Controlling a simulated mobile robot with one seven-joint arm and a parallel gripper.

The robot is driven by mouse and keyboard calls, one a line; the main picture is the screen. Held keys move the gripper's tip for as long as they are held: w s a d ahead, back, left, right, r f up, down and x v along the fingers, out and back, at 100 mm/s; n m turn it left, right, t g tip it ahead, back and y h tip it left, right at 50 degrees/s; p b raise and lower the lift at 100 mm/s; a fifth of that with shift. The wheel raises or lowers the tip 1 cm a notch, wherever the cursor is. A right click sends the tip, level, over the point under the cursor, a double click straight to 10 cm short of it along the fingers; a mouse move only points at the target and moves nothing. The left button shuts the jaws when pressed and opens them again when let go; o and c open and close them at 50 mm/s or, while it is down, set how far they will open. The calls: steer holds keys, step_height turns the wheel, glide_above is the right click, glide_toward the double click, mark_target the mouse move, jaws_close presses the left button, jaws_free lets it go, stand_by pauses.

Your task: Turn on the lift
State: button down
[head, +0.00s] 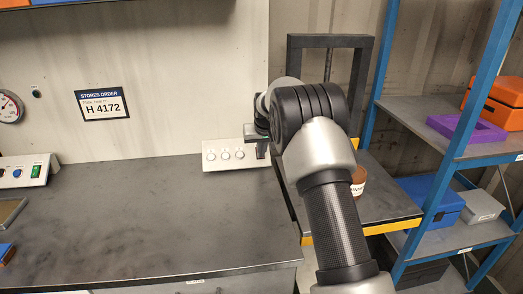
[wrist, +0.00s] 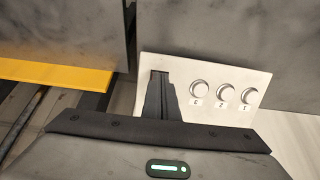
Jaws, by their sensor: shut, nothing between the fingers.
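A pale control panel (head: 232,164) with three round white knobs stands at the back of the counter, left of the lift (head: 363,50). In the wrist view the panel (wrist: 222,118) shows knobs numbered 1, 2 and 3 (wrist: 200,89). My gripper (head: 262,152) is at the panel's right end in the head view. In the wrist view my gripper (wrist: 160,78) is shut and empty, its fingers over the panel beside knob 3. A small reddish patch (wrist: 154,74) shows at the fingertips, mostly hidden by them. I cannot tell whether they touch it.
The lift has a dark upright frame and a yellow-edged platform (head: 397,226) carrying a brown jar (head: 358,181), partly behind my arm. A blue shelf rack (head: 452,155) with boxes stands right. Another box with a green switch (head: 36,171) is far left. The counter (head: 140,215) between is clear.

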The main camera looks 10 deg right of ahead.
steer(key=shift+f, duration=0.25)
steer(key=shift+r, duration=0.1)
steer(key=shift+r+p, duration=0.55)
steer(key=shift+r, duration=0.15)
steer(key=shift+r, duration=0.2)
steer(key=s+r+p, duration=0.1)
steer(key=s+r, duration=0.8)
steer(key=r, duration=0.1)
steer(key=shift+s+p, duration=0.15)
steer(key=shift+p, duration=0.15)
